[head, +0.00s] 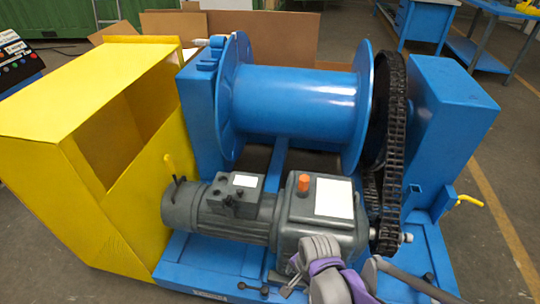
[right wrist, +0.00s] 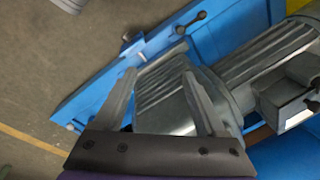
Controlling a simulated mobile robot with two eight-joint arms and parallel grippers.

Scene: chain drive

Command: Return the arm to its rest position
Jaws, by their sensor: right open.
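My right gripper (head: 291,283) is low in the head view, at the front edge of the grey gear motor (head: 235,208). Its purple and grey wrist comes in from the bottom. In the right wrist view my right gripper (right wrist: 162,85) has its two fingers spread wide, with nothing held between them. The ribbed grey motor housing (right wrist: 165,88) shows behind the fingers; I cannot tell whether they touch it. My left gripper is not in view.
A blue winch drum (head: 295,105) stands behind the motor. A black chain (head: 395,150) runs down its right side to a small lower sprocket. A yellow housing (head: 75,85) stands at left. Small dark handles (head: 252,288) sit on the blue base's front. Open floor lies right.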

